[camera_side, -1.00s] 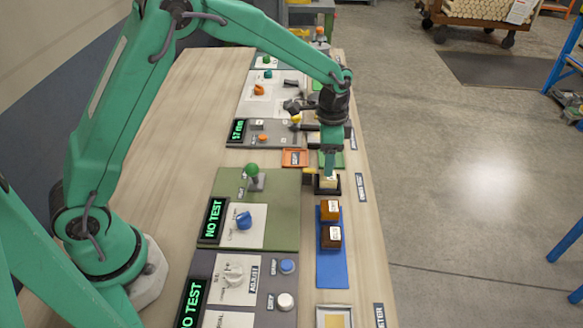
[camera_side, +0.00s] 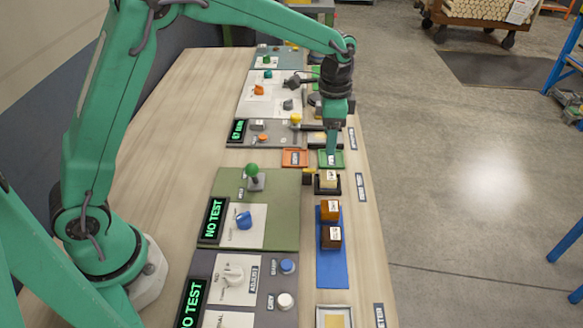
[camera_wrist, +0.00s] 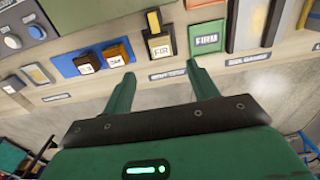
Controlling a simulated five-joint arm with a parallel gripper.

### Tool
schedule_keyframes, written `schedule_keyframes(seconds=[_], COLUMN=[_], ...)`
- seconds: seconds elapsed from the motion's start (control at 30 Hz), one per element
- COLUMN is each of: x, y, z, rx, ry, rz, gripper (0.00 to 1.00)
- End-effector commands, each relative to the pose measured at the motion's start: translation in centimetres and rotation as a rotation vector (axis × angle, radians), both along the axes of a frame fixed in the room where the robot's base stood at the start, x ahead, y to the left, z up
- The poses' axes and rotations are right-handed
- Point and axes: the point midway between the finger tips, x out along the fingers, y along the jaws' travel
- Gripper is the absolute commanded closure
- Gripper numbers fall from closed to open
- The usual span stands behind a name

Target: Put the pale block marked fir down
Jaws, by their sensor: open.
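The pale block marked FIR (camera_side: 328,178) sits upright in a small dark holder (camera_side: 340,187) near the right side of the bench. In the wrist view the block (camera_wrist: 159,48) shows its label facing up, beyond and between my fingers. My gripper (camera_side: 331,155) is open and empty, raised above the bench near the green tray. In the wrist view its two fingers (camera_wrist: 160,72) stand apart with nothing between them. The block is clear of both fingers.
Two brown blocks (camera_side: 330,211) stand on a blue mat (camera_side: 332,272) nearer the camera. A green tray (camera_wrist: 207,38) labelled FIRM and an orange tray (camera_side: 294,157) lie beyond the holder. Panels with knobs and displays (camera_side: 214,219) line the left side.

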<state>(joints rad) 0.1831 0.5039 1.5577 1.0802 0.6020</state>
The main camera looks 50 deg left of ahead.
Motion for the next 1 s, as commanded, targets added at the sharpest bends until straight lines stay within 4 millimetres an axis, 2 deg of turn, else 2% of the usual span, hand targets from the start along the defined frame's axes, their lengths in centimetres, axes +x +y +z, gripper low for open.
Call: schedule_keyframes(seconds=[0.27, 0.47, 0.8, 1.0], x=[-0.3, -1.6, -7.0, -10.8], y=[0.2, 1.0, 3.6, 5.1], z=[0.5, 2.7, 8.2, 10.5], rx=[-0.002, -0.008, -0.035, -0.057], ry=[-0.008, -0.041, -0.143, -0.206], rz=[0.010, 0.061, 0.226, 0.331], gripper=[0.41, 0.41, 0.41, 0.41])
